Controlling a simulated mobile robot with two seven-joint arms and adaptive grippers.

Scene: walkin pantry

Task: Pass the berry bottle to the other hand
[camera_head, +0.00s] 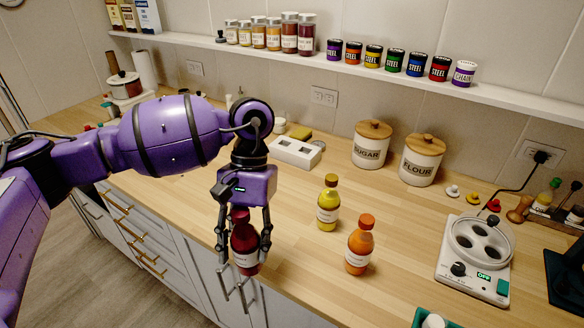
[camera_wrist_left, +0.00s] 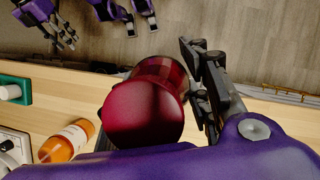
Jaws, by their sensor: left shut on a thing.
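The dark red berry bottle (camera_head: 244,243) is upright in my left gripper (camera_head: 244,256), with a finger on each side of it. The gripper is shut on it, at the front edge of the counter in the head view. I cannot tell how high it is held. In the left wrist view, the bottle's red round end (camera_wrist_left: 145,118) fills the middle, beside a dark finger. Purple and dark gripper parts show at the top left of that view. I cannot tell which of them is my right gripper or how its jaws stand. The head view does not show it.
A yellow bottle (camera_head: 328,203) and an orange bottle (camera_head: 360,245) stand just right of the held bottle. Sugar (camera_head: 371,148) and flour (camera_head: 421,163) canisters stand behind. A white appliance (camera_head: 472,262) is at right. Cabinet handles are below the counter's front edge.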

